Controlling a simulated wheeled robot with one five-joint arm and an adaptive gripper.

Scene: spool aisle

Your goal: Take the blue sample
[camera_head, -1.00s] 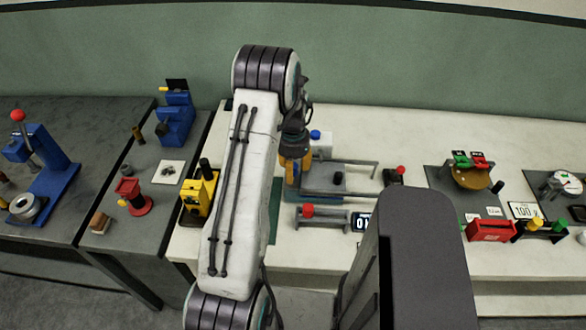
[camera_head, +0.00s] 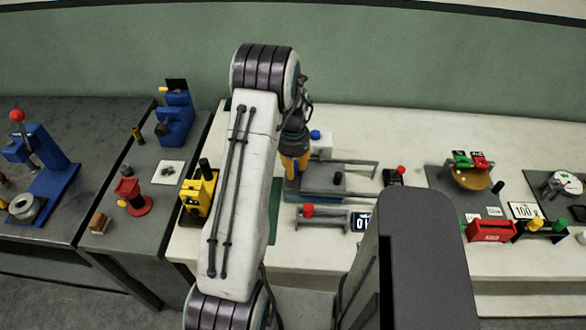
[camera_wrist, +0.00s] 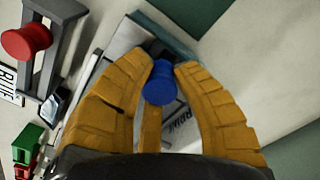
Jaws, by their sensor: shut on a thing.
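The blue sample, a small blue spool (camera_wrist: 160,84), sits between the fingertips of my gripper (camera_wrist: 162,72) in the wrist view. The orange fingers are closed in on it from both sides. In the head view my gripper (camera_head: 294,168) points down over a grey-blue fixture (camera_head: 318,188) on the white bench; the spool between the fingers is hidden there. A light plate with partly hidden dark lettering lies beneath the spool in the wrist view. I cannot tell whether the spool still touches what is below it.
A red-knobbed stand (camera_head: 308,212) with a display stands in front of the fixture. A blue-knobbed white block (camera_head: 316,138) is just behind my gripper. A yellow press (camera_head: 200,195) stands left, and a red-knobbed dark block (camera_head: 394,176) right. Bare bench lies at the back right.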

